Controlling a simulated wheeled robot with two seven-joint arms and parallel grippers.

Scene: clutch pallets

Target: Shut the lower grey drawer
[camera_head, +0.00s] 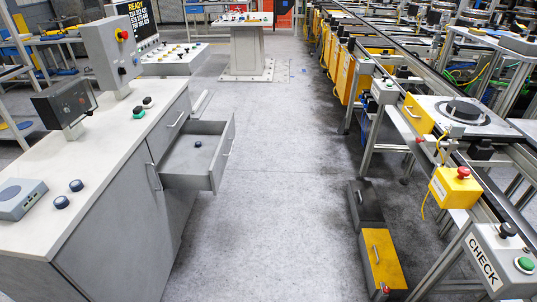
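A grey drawer (222,163) stands pulled out from the grey cabinet (121,213) on the left. It points right into the aisle, and its inside shows. Its bar handle (230,146) is on the front panel. A small dark round item (198,144) lies in the drawer. A closed grey front with a handle (175,119) is just above and left of it. Neither of my grippers is in view, so nothing of mine is seen touching the drawer.
The light worktop (110,150) carries a monitor, buttons and a grey box (20,198). A cabinet door handle (154,177) is left of the drawer. The grey floor (270,200) is clear up to the yellow and black boxes (382,259) beside the conveyor line at right.

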